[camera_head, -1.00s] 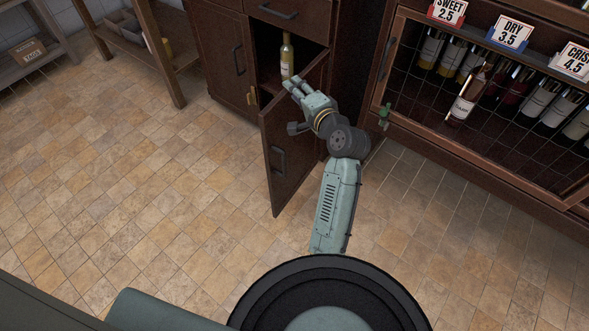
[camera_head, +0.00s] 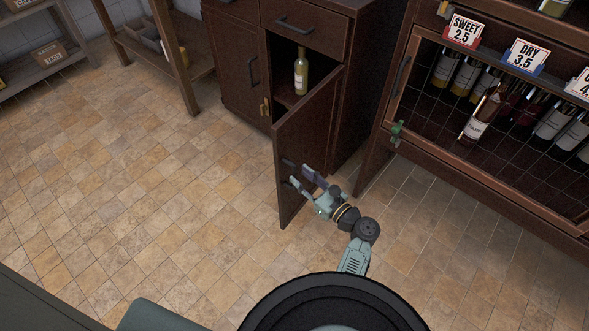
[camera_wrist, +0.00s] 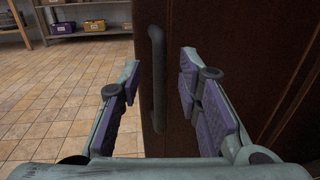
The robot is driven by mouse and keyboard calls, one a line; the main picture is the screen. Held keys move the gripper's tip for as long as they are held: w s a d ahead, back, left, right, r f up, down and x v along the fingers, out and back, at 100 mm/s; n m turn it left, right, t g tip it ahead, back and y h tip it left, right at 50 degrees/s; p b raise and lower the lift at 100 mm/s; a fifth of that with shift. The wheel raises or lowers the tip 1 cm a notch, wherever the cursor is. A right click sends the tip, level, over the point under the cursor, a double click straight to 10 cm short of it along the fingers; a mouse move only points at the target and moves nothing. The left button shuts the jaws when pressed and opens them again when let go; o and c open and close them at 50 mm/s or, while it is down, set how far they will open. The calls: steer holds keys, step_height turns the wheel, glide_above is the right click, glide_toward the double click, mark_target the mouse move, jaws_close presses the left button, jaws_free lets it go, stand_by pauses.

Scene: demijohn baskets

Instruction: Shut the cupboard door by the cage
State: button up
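The cupboard door (camera_head: 306,135) is dark brown wood and stands swung out from the cupboard (camera_head: 345,60). A bottle (camera_head: 301,73) stands inside the open compartment. My gripper (camera_head: 306,179) is at the lower part of the door, with its fingers spread. In the wrist view my gripper (camera_wrist: 158,100) is open, and the door's dark bar handle (camera_wrist: 158,75) shows upright between the two fingers. The door face (camera_wrist: 215,40) fills the right of that view. I cannot tell whether a finger touches the door.
The caged wine rack (camera_head: 440,95) with several bottles and price signs stands to the right, a green latch (camera_head: 397,130) on its frame. Shelving with boxes (camera_head: 50,52) is at the back left. The tiled floor (camera_head: 150,190) left of the door is clear.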

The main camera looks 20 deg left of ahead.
mark_target(296, 173)
steer(key=shift+x, duration=1.95)
steer(key=shift+c, duration=0.4)
jaws_close()
